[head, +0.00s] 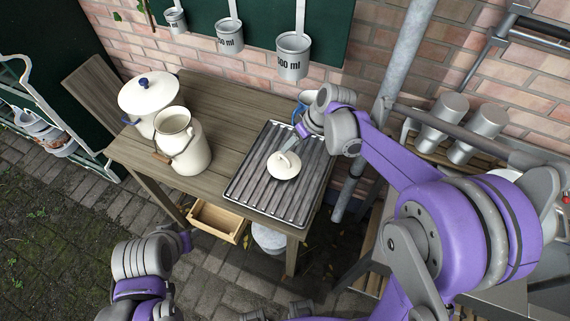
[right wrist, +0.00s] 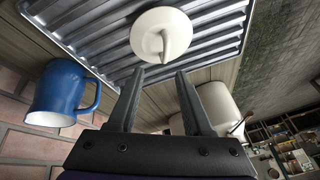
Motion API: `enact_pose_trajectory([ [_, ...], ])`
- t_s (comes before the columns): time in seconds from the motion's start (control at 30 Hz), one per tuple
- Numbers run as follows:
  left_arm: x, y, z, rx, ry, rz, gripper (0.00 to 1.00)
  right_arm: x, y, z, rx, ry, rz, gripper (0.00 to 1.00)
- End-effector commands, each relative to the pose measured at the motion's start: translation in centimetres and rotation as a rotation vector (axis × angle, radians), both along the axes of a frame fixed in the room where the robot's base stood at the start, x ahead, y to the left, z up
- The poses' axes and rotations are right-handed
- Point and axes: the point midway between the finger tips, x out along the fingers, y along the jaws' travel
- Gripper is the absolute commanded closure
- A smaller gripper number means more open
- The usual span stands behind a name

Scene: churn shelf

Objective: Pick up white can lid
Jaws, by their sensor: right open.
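The white can lid (head: 284,165) with its loop handle lies on the grey ribbed tray (head: 246,193) on the wooden table. My right gripper (head: 296,144) is just behind and above the lid. In the right wrist view the lid (right wrist: 161,36) lies beyond the two spread fingertips of this gripper (right wrist: 157,76), apart from them; nothing is between the fingers. The cream milk can (head: 190,155) stands upright and lidless left of the tray. My left arm is at the lower left; its gripper (head: 186,240) shows only partly, and its jaws cannot be made out.
A white pot with a blue-knobbed lid (head: 148,92) stands behind the milk can. A blue mug (right wrist: 62,92) is close beside my right gripper. Measuring cups (head: 293,56) hang on the wall behind. A grey pipe (head: 401,65) rises right of the table.

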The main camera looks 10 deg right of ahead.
Motion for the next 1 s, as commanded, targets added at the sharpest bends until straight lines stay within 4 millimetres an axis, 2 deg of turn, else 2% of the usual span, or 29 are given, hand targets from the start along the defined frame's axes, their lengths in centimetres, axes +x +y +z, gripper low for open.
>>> enact_pose_trajectory([
  [0.17,0.0,0.0,0.0,0.0,0.0,0.0,0.57,0.2,0.6,-1.2,0.0,0.0,0.0,0.5],
  [0.5,0.1,0.0,0.2,0.0,-0.001,0.0,0.57,0.7,2.6,-5.2,0.001,0.0,-0.001,0.5],
  [0.77,0.1,0.0,0.1,0.0,-0.001,0.0,0.57,0.8,2.7,-5.5,0.0,-0.001,-0.001,0.5],
  [0.8,0.1,0.0,0.1,0.0,-0.001,0.0,0.57,0.8,2.7,-5.5,-0.001,0.0,-0.001,0.52],
  [0.87,0.1,0.0,0.1,0.0,-0.001,0.0,0.57,0.8,2.7,-5.5,-0.001,0.0,-0.001,0.63],
  [1.0,0.1,0.0,0.1,0.0,-0.001,0.0,0.57,0.8,2.7,-5.5,-0.001,0.0,-0.001,0.88],
])
